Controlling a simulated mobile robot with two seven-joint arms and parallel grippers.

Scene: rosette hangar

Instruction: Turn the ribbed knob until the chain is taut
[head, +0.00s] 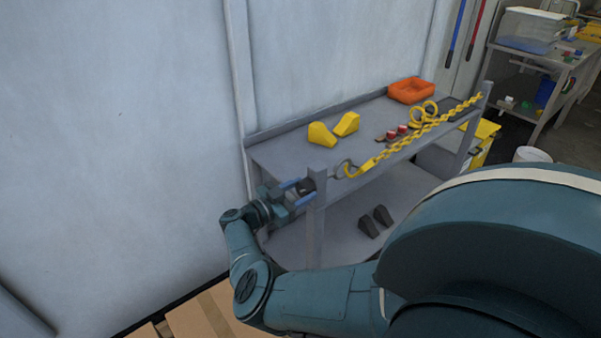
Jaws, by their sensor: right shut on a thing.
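My right gripper (293,192) is at the near left post of the grey bench, with its blue-tipped fingers shut on a small dark knob (306,185) on the post's left side. The fingers cover most of the knob, so its ribs cannot be made out. The yellow chain (428,128) runs above the bench's front edge, from a yellow hook (353,171) near this post to the far right post (485,92). It looks nearly straight; any small sag is hard to tell. My left gripper is not in view.
The bench top (285,154) holds yellow wedge-shaped pieces (321,135), an orange tray (411,90), red-topped items (391,135) and yellow rings (418,117). Dark wedges (369,226) lie on the lower shelf. A pale wall (120,130) stands close on the left.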

